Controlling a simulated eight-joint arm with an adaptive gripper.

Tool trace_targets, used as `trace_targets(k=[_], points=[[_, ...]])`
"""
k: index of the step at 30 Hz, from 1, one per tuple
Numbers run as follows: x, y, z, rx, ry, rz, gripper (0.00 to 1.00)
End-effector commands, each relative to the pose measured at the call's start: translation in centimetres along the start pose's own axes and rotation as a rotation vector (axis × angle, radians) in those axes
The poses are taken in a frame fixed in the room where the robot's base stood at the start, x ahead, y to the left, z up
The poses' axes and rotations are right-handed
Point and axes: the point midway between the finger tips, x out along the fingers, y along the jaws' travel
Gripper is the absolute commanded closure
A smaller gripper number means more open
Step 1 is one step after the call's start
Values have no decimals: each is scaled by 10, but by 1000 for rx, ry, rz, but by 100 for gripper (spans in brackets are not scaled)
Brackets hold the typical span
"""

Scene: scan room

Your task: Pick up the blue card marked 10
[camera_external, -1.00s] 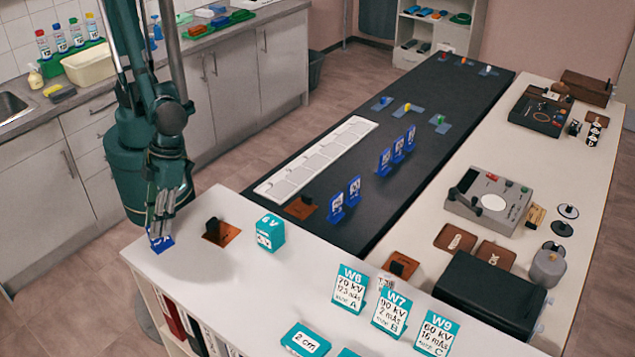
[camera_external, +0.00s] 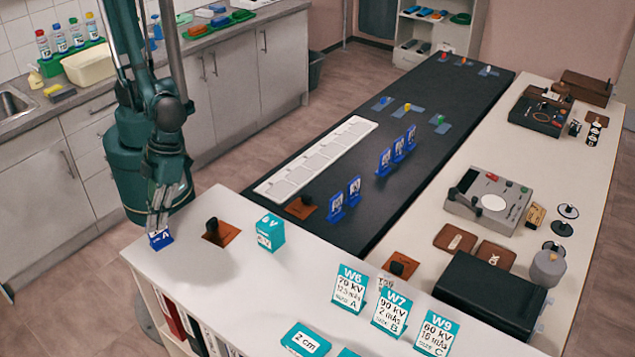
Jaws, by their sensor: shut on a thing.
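My gripper (camera_external: 161,224) is at the left corner of the white counter, pointing down, and shut on a small blue card (camera_external: 162,240). White writing shows on the card's face and seems to include an "A"; I cannot make out a 10. The fingers hide its upper part. The card is at the counter top; I cannot tell whether it touches it. Other blue cards stand on the dark table: two near ones (camera_external: 336,205) (camera_external: 354,189) and a group farther back (camera_external: 384,161). Their marks are too small to read.
A black knob on a brown plate (camera_external: 222,233) and a teal 6 V block (camera_external: 270,232) stand right of my gripper. Teal-topped cards W6 (camera_external: 349,288), W7 (camera_external: 391,311) and W9 (camera_external: 435,335) stand farther right. A white slotted tray (camera_external: 317,158) lies on the dark table.

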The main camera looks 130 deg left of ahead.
Motion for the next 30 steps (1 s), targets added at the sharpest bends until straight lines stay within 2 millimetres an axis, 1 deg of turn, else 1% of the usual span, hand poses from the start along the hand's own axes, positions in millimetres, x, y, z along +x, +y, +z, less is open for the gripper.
trace_targets(k=[21,27,30], points=[[-67,0,-28,0,0,0,100],[-78,0,-32,0,0,0,100],[-80,0,-33,0,0,0,100]])
